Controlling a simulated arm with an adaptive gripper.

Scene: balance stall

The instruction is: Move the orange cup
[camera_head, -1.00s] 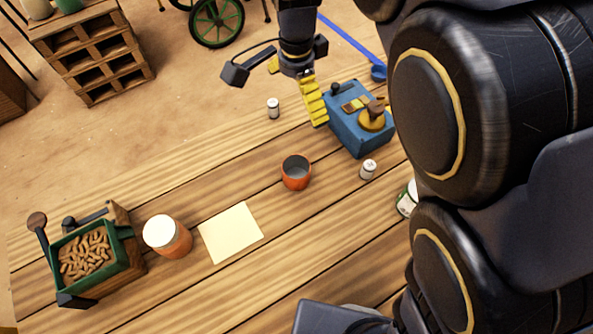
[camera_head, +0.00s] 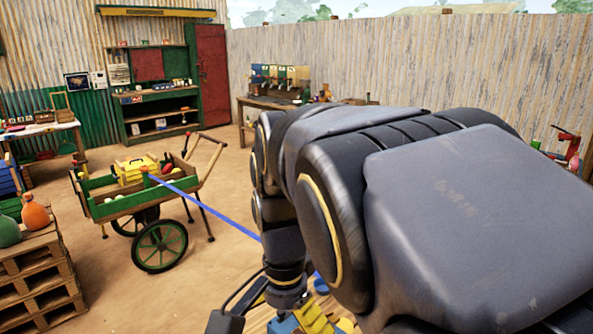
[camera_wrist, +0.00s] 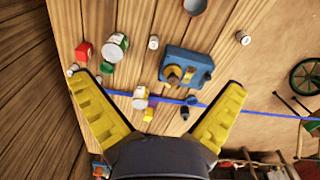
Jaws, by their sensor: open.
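The orange cup (camera_wrist: 195,6) shows only in part at the top edge of the wrist view, on the wooden table (camera_wrist: 232,16). Its reddish rim and dark grey inside are visible. It is out of the head view now. My gripper (camera_wrist: 156,82) is open, its yellow fingers spread wide and nothing held between them. The cup lies beyond the fingertips, apart from them. In the head view my gripper (camera_head: 318,318) is at the bottom edge, mostly cut off.
A blue box with brass parts (camera_wrist: 188,66) stands between the gripper and the cup in the wrist view. Small cans (camera_wrist: 153,42), a larger green-white can (camera_wrist: 116,46) and a red box (camera_wrist: 84,51) stand nearby. A blue strap (camera_wrist: 120,95) crosses below. A green cart (camera_head: 140,203) stands beyond.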

